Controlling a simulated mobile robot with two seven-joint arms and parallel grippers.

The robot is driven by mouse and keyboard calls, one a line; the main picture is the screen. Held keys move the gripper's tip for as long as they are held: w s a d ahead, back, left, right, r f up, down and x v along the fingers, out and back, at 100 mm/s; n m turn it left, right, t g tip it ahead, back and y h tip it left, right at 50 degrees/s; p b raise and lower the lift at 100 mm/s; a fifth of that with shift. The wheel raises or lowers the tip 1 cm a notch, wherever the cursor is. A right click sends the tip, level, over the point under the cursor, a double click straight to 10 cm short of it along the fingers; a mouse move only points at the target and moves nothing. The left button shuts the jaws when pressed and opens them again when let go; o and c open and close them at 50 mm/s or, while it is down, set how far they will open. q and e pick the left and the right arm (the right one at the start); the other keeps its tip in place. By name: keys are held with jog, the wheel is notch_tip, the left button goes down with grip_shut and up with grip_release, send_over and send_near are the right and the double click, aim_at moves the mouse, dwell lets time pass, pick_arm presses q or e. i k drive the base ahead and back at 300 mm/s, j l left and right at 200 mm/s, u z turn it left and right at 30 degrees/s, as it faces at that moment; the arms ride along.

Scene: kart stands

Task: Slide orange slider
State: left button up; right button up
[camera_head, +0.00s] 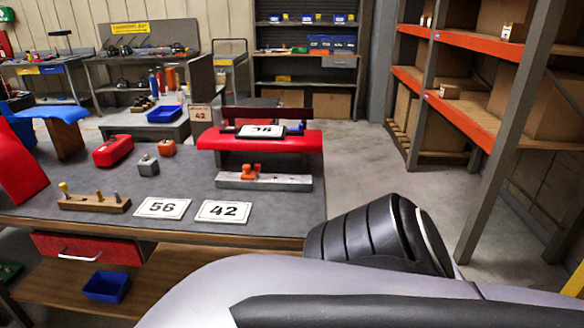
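A small orange slider (250,171) sits on a grey metal rail (285,182) on the workbench, left of the rail's middle. The rail lies in front of a red kart part (309,141) that carries a card marked 36 or similar. My own arm links cross the lower right of the head view, with a dark ribbed joint in front of the bench's right edge. Neither gripper shows in this view.
The grey workbench (240,209) holds number cards 56 (162,208) and 42 (223,211), a wooden peg block (95,203), a red toolbox-like item (113,151) and small blocks. Orange-beamed shelving (463,121) stands right. Bare floor lies between bench and shelving.

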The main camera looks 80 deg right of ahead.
aim_at(247, 174)
jog(key=k+z, duration=0.1)
jog(key=z, duration=2.1)
